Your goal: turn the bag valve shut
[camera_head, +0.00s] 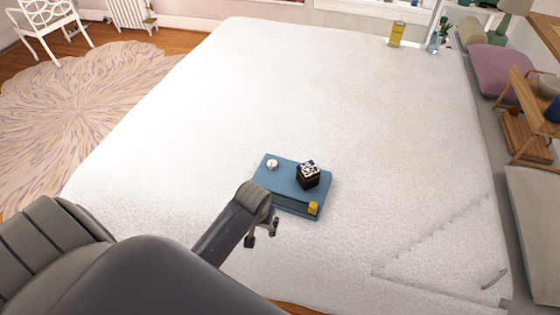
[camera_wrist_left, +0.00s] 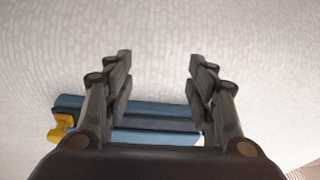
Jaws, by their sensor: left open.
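A blue, flat, box-like bag (camera_head: 288,176) lies on the white surface, right of my left gripper in the head view. A small yellow piece (camera_head: 313,208), perhaps the valve, sits at its near right corner. A round white knob (camera_head: 272,164) sits at its far left; I cannot tell which piece is the valve. My left gripper (camera_head: 262,233) is open and empty, near the bag's near left side. In the left wrist view the blue bag (camera_wrist_left: 155,137) shows between and beyond the open fingers, with the yellow piece (camera_wrist_left: 62,127) left of them. My right gripper is not in view.
A black cube with a patterned top (camera_head: 308,174) stands on the bag. The broad white surface (camera_head: 200,130) is clear around it. A yellow container (camera_head: 397,33) and a small plant (camera_head: 437,40) stand far off. Wooden furniture (camera_head: 527,115) lines the right edge.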

